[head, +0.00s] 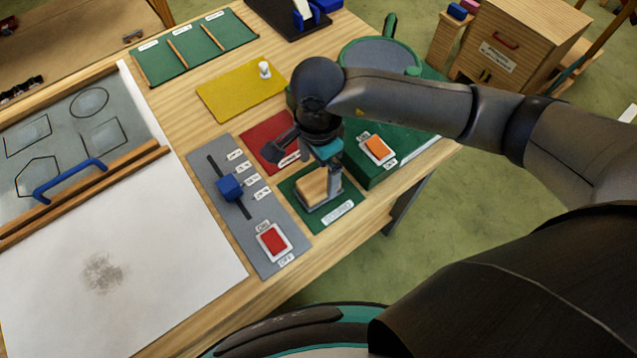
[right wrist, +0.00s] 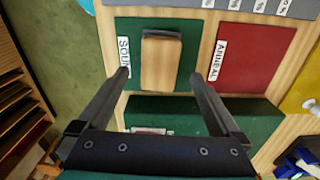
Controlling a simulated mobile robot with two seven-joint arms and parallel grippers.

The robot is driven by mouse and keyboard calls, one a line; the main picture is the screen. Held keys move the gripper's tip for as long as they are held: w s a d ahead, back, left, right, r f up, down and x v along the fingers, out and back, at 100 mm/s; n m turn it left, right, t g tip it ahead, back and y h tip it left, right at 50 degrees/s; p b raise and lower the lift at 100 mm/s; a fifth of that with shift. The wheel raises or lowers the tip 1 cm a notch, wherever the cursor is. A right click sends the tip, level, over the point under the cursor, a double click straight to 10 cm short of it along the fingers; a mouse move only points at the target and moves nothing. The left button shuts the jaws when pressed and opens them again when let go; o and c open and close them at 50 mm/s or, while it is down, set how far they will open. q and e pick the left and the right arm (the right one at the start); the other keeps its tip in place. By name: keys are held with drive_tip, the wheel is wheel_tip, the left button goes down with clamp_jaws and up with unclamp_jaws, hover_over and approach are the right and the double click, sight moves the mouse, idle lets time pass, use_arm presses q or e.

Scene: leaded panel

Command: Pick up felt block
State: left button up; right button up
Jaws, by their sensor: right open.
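The felt block (head: 312,187) is a small light-wood block standing on a green labelled mat (head: 331,222) near the table's front edge. In the right wrist view the block (right wrist: 161,66) shows a wooden body with a dark end and lies ahead of the fingers, roughly centred between them. My right gripper (head: 324,180) is over the block and partly hides it in the head view. In the right wrist view this gripper (right wrist: 160,76) is open, with a wide gap and nothing held. Whether the fingers reach down beside the block is unclear. My left gripper is not in view.
A red mat (right wrist: 243,55) lies beside the green one. A raised green box (head: 375,165) with an orange switch stands close on the right. A grey panel (head: 222,205) with a blue slider and red switch lies left. White paper and a glass panel lie farther left.

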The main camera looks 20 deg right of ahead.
sight(318, 181)
drive_tip(key=shift+f, duration=2.4)
drive_tip(key=c, duration=1.5)
wheel_tip(318, 181, up, 20)
drive_tip(key=shift+r, duration=0.1)
